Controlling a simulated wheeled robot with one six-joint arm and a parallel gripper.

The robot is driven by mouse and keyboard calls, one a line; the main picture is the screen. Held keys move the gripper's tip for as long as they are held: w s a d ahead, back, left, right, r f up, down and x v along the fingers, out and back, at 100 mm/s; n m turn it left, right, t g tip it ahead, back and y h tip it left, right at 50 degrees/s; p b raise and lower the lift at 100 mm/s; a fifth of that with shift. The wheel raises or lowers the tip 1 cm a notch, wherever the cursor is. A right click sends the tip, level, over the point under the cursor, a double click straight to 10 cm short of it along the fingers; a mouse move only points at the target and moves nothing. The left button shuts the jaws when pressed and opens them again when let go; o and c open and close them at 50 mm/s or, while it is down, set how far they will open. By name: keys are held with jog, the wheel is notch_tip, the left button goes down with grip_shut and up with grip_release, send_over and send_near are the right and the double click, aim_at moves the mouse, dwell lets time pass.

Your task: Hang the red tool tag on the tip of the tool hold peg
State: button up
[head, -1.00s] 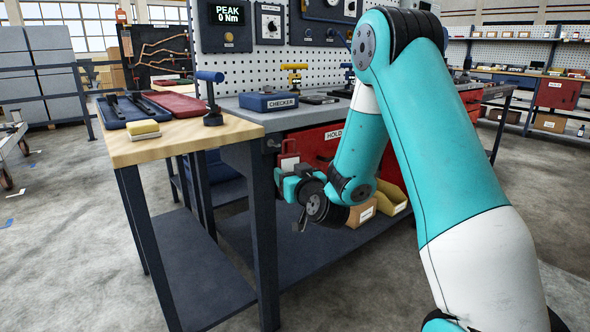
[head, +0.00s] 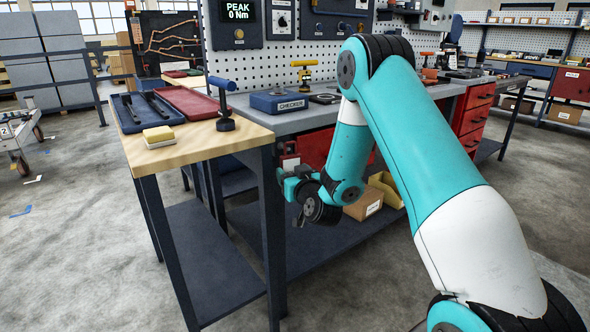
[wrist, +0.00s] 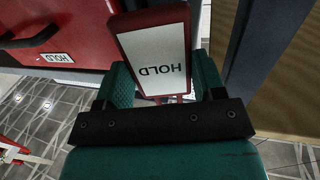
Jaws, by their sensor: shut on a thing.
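The red tool tag (wrist: 151,48) has a white face with HOLD printed on it, upside down in the wrist view. My gripper (wrist: 152,92) is shut on it, with a green finger at each side of its lower part. In the head view my gripper (head: 290,182) is low beside the bench's front, just right of the near table leg. The tag (head: 290,160) shows small above it there. I cannot make out the tool hold peg in either view.
A red drawer front (wrist: 85,28) with a dark handle and a HOLD label lies close at left in the wrist view. A dark table leg (head: 272,240) stands left of my gripper. A cardboard box (head: 363,205) and yellow bin (head: 386,188) sit on the lower shelf.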

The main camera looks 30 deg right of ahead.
jog(key=shift+w+r+p, duration=0.1)
jog(key=shift+w+p, duration=0.45)
jog(key=shift+p, duration=0.5)
jog(key=shift+w+p, duration=0.2)
jog(key=shift+p, duration=0.3)
jog(key=shift+w+f+p, duration=0.35)
jog(key=shift+w+p, duration=0.05)
jog(key=shift+p, duration=0.55)
jog(key=shift+w+f, duration=0.1)
jog(key=shift+w+f, duration=0.1)
jog(key=shift+f, duration=0.1)
jog(key=o, duration=1)
